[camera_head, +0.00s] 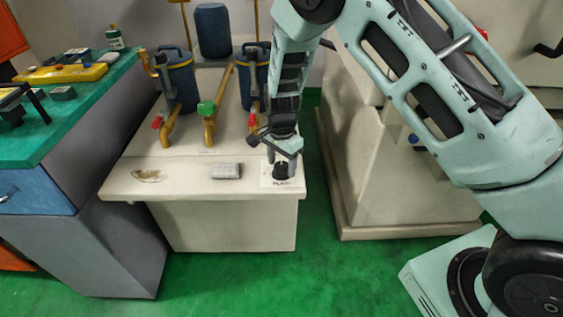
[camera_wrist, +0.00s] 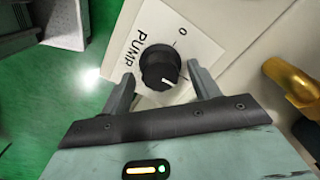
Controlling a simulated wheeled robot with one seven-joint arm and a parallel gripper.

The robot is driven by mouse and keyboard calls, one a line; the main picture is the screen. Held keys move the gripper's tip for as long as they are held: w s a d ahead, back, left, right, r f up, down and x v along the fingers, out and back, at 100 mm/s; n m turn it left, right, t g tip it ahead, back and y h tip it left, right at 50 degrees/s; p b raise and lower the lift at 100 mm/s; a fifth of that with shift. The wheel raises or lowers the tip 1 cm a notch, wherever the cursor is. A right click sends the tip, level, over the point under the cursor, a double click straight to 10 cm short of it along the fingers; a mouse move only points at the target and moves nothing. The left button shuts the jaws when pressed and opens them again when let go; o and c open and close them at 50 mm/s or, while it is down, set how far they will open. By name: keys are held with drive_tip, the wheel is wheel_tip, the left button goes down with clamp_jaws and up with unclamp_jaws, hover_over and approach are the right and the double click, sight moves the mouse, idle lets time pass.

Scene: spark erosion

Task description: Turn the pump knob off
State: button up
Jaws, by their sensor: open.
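The pump knob (camera_wrist: 160,68) is round and black with a white pointer line. It sits on a white label plate (camera_wrist: 190,38) marked "PUMP" and "0". In the wrist view its pointer line is turned away from the "0" mark, toward the lower right. In the head view the knob (camera_head: 282,172) is at the front right of the pale bench top. My gripper (camera_wrist: 163,88) is open, with one finger on each side of the knob. I cannot tell whether the fingers touch it. In the head view my gripper (camera_head: 284,158) is just above and behind the knob.
A green-topped workbench (camera_head: 85,105) stands left. Green floor lies in front.

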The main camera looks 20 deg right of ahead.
drive_tip(key=c, duration=1)
drive_tip(key=shift+o, duration=0.2)
drive_tip(key=shift+n, duration=0.3)
drive_tip(key=n+p, duration=0.1)
drive_tip(key=n, duration=0.2)
drive_tip(key=shift+r+n, duration=0.1)
drive_tip(key=shift+n, duration=0.3)
drive_tip(key=n, duration=0.4)
drive_tip(key=shift+n+p, duration=0.3)
drive_tip(key=n, duration=0.4)
drive_tip(key=shift+n+p, duration=0.45)
drive_tip(key=shift+n, duration=1.95)
